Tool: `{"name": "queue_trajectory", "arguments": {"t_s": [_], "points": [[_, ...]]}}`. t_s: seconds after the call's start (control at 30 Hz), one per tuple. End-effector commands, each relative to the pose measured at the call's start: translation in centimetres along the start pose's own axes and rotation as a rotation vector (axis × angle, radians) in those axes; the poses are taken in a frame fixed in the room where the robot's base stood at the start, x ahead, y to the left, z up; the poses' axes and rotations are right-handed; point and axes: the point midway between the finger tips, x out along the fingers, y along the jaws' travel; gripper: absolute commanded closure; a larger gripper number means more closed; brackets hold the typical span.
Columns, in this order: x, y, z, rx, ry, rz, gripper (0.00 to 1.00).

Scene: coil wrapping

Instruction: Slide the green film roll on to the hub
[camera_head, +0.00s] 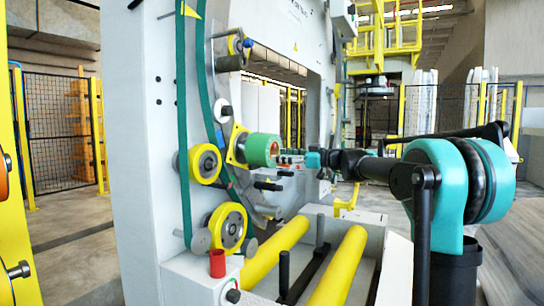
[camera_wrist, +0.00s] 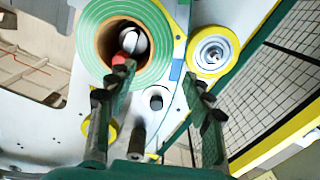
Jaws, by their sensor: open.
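The green film roll (camera_head: 258,151) sits at the machine's upright face in the head view, its axis roughly level, against a yellow flange (camera_head: 236,143). In the wrist view the roll (camera_wrist: 88,42) shows end-on, as green rings around a brown core. A rounded white and red hub end (camera_wrist: 132,42) is visible inside the core, so the roll appears to be around the hub. How far along it sits cannot be told. My gripper (camera_head: 291,158) is just right of the roll. In the wrist view my gripper (camera_wrist: 159,73) has its fingers apart with nothing between them.
Yellow wheels (camera_head: 205,163) and (camera_head: 228,227) are on the machine's face near the roll. Dark pegs (camera_head: 268,186) stick out just below it. Two yellow rollers (camera_head: 340,268) lie lower down. Open floor (camera_head: 395,210) shows right of the machine.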

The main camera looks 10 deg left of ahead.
Motion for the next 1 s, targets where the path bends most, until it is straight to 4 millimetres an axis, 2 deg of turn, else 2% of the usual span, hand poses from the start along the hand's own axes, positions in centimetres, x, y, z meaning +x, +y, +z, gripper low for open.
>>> {"name": "queue_trajectory", "arguments": {"t_s": [0.13, 0.43, 0.57, 0.83, 0.87, 1.0], "points": [[-1.0, -0.1, 0.0, 0.000, 0.000, 0.000, 0.49], [-1.2, -0.1, 0.0, 0.000, 0.000, -0.001, 0.49], [-1.4, 0.6, -0.3, 0.009, 0.000, 0.000, 0.64], [-2.9, 5.1, -2.3, 0.088, -0.002, -0.004, 0.97], [-2.9, 5.3, -2.4, 0.093, -0.002, -0.005, 1.00], [-2.6, 5.6, -2.6, 0.101, -0.002, -0.007, 1.00]]}}
